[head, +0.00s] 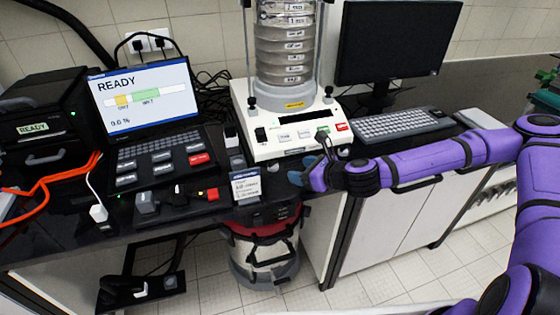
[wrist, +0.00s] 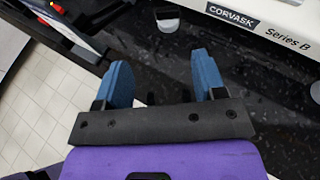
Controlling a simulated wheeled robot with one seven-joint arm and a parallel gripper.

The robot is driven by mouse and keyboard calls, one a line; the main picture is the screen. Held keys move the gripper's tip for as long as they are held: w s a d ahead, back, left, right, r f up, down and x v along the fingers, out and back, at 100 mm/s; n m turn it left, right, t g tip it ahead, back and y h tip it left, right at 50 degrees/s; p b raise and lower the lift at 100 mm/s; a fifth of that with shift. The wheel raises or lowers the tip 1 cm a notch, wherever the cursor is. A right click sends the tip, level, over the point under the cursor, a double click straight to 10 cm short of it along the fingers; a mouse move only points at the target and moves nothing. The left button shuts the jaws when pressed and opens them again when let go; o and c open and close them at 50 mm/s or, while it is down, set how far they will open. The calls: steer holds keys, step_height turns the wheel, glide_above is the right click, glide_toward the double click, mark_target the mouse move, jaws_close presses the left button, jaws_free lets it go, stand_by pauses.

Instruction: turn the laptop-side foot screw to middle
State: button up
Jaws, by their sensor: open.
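The sieve shaker (head: 292,140) stands on the black bench, its cream base carrying a stack of clear sieves. In the wrist view its front edge, marked CORVASK Series B (wrist: 255,22), crosses the top right. A small pale foot screw with a dark upper part (wrist: 168,22) shows near the shaker's left, laptop-side corner. Its turn setting cannot be read. My gripper (head: 305,172) is in front of the shaker base. In the wrist view my gripper (wrist: 165,80) has its two blue fingers apart with nothing between them, and the foot screw lies beyond the fingertips.
The laptop (head: 145,100) showing READY stands left of the shaker. A small display stand (head: 245,186) is at the bench's front edge. A keyboard (head: 402,122) and monitor (head: 397,42) are to the right.

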mark_target(275, 162)
steer(key=shift+w+d+r+m+t, duration=0.15)
steer(key=shift+w+m+t, duration=0.2)
steer(key=shift+m, duration=0.25)
steer(key=shift+w, duration=0.2)
steer(key=x, duration=1)
steer(key=shift+a, duration=0.2)
steer(key=shift+c, duration=0.2)
steer(key=c, duration=0.9)
